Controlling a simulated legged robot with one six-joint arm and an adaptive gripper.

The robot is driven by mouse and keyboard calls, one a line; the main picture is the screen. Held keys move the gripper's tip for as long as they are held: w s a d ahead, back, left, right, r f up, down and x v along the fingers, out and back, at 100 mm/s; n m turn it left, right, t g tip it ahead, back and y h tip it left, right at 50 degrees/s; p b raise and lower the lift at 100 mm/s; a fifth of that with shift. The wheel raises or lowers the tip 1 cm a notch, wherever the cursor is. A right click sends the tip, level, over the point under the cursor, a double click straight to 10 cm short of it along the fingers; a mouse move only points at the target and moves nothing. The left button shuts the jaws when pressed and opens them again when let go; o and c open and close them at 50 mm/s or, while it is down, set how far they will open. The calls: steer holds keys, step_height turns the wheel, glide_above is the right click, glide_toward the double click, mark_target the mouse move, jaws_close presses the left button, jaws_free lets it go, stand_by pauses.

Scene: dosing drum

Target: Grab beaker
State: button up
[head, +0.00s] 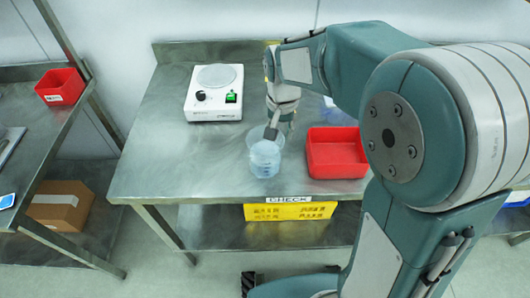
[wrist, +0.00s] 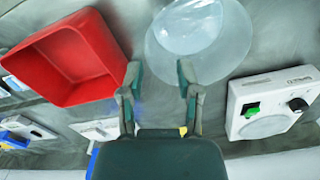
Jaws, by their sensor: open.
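A clear plastic beaker (head: 264,160) stands upright on the steel table near its front edge. In the wrist view the beaker (wrist: 203,42) shows at the top, right of centre. My gripper (head: 271,131) is at the beaker's rim in the head view, coming from behind it. In the wrist view my gripper (wrist: 160,78) is open, with its two fingers apart and nothing between them. The right finger overlaps the beaker's lower edge in that view; I cannot tell whether they touch.
A red bin (head: 337,172) stands close right of the beaker. A white hotplate or stirrer (head: 214,94) is at the back left of the table (head: 170,160). A yellow bin (head: 290,211) sits on the shelf below. The table's left front is clear.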

mark_target(281, 153)
step_height(281, 153, down, 2)
steer(key=shift+f, duration=0.1)
steer(key=shift+s+d+f, duration=0.1)
steer(key=shift+s+f, duration=0.05)
steer(key=shift+f, duration=0.75)
steer(key=shift+s+d+f, duration=0.1)
steer(key=shift+s+f, duration=0.1)
steer(key=shift+f, duration=0.75)
steer(key=shift+s+f, duration=0.15)
steer(key=shift+f, duration=0.75)
jaws_close()
